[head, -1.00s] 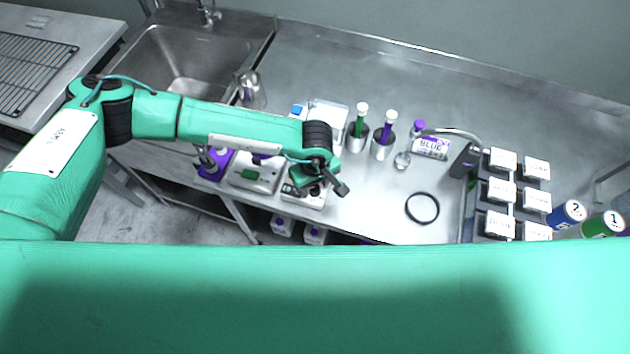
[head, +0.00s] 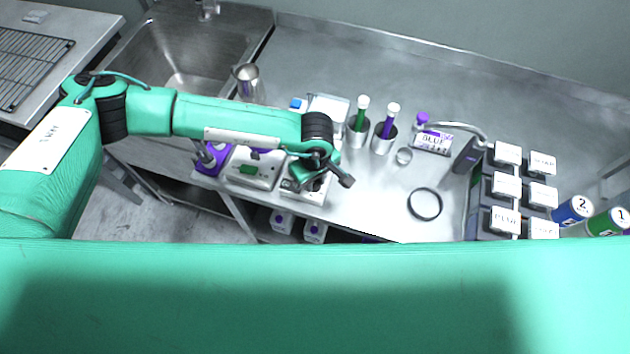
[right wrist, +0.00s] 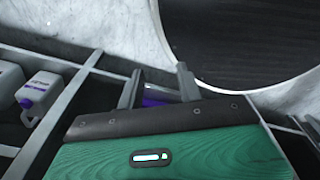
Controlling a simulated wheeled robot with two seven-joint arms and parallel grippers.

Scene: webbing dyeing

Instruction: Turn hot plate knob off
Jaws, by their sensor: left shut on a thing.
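The white hot plate (head: 314,197) stands at the front edge of the steel counter, in the head view. My left gripper (head: 318,177) is over it, pointing down, and is shut on the knob at its front. The gripper and wrist cover the knob, so its setting is hidden. My right gripper (right wrist: 158,88) shows only in the right wrist view. Its two fingers are apart, with nothing held between them.
A white device with a green display (head: 249,170) stands left of the hot plate. Steel cups (head: 384,142) with coloured tubes stand behind it. A black ring (head: 424,204) lies to the right, near several labelled boxes (head: 506,187). The counter's back is clear.

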